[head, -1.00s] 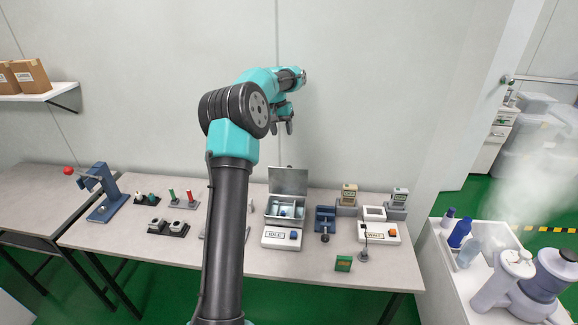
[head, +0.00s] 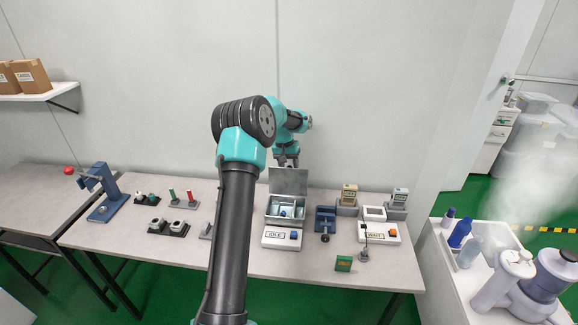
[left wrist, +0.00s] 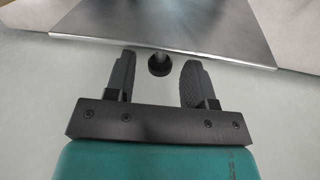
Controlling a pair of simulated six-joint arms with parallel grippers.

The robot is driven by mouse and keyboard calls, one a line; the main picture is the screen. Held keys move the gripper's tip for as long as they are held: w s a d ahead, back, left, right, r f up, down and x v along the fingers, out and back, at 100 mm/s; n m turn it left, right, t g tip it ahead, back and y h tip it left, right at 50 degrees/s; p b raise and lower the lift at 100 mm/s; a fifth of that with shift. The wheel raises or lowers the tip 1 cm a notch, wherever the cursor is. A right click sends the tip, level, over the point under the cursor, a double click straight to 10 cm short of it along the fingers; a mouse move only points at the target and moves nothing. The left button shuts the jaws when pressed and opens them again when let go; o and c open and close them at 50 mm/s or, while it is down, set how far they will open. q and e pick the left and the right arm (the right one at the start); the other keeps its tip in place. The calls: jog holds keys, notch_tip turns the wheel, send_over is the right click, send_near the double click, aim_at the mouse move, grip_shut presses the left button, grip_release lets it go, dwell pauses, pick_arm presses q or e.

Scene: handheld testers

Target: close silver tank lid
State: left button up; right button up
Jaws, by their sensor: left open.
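The silver tank (head: 272,220) stands on the table with its lid (head: 288,181) raised upright at the back. Inside the tank some small bluish items show. My left gripper (head: 286,163) is just behind and above the top edge of the raised lid. In the left wrist view my left gripper (left wrist: 160,80) is open, with a dark round knob (left wrist: 159,64) between its fingertips. A silver panel (left wrist: 170,28) fills the top of that view, and the knob's stem runs toward it. I cannot tell whether the fingers touch the knob. My right gripper is not in view.
In front of the tank is a white box marked IDLE (head: 282,238). A blue clamp-like device (head: 325,222) stands to the right, beside a white box marked WAIT (head: 379,233). Small black-based fixtures (head: 168,227) lie on the left.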

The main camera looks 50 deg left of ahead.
pick_arm(q)
jog(key=shift+f, duration=0.2)
grip_shut()
dwell(0.4)
